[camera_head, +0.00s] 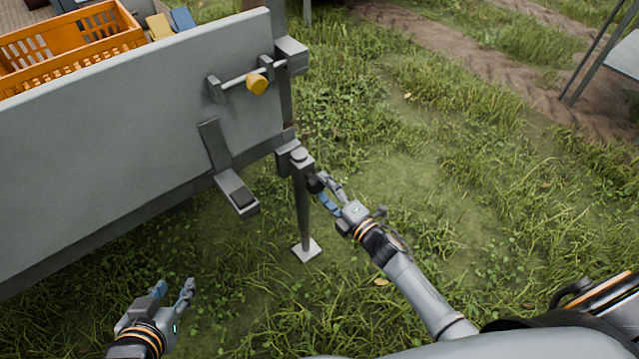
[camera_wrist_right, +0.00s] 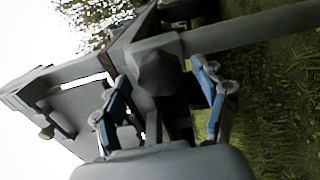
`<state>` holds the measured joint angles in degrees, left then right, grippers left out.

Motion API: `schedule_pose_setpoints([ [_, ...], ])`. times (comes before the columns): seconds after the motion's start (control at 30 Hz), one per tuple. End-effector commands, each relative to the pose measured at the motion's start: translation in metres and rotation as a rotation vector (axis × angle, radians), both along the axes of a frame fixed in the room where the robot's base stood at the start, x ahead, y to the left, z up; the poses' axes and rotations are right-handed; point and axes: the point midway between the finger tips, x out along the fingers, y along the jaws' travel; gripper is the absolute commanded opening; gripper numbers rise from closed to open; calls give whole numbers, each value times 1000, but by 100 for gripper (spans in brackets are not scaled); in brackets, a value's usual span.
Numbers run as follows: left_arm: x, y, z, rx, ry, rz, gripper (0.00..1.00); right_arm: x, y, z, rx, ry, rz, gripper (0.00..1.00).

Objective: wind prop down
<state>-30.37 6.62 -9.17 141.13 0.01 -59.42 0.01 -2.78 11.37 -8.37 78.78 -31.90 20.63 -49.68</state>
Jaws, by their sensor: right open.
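The prop (camera_head: 303,212) is a grey upright leg at the trailer's corner, with its square pale foot (camera_head: 306,251) down on the grass. A dark crank knob (camera_head: 314,183) sticks out from its upper part. My right gripper (camera_head: 323,190) is open right at the knob. In the right wrist view the dark faceted knob (camera_wrist_right: 160,72) shows between the spread blue-padded fingers (camera_wrist_right: 165,80); no finger is seen closed on it. My left gripper (camera_head: 174,286) is open and empty above the grass, low at the left, away from the prop.
The grey trailer wall (camera_head: 110,130) fills the left, with a yellow-knobbed latch (camera_head: 256,84) and a jutting step-like bracket (camera_head: 238,193) near the prop. An orange crate (camera_head: 70,45) sits inside the trailer. Grass right of the prop is free. A metal stand (camera_head: 600,70) is at far right.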

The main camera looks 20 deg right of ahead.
Motion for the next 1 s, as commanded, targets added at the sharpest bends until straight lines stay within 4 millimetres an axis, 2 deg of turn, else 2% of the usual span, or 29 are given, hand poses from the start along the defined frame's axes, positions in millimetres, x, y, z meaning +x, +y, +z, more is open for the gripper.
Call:
schedule_pose_setpoints([
  [0.2,0,0,0,1,1,1,40,-47,-17,-2,-1,4,0,72],
  [0.4,0,0,0,1,1,1,40,-77,-28,-1,-1,3,-1,72],
  [0.6,0,0,0,1,1,1,40,-88,-32,0,-1,1,0,72],
  [1.0,0,1,0,1,1,2,40,-88,-32,0,0,1,0,72],
])
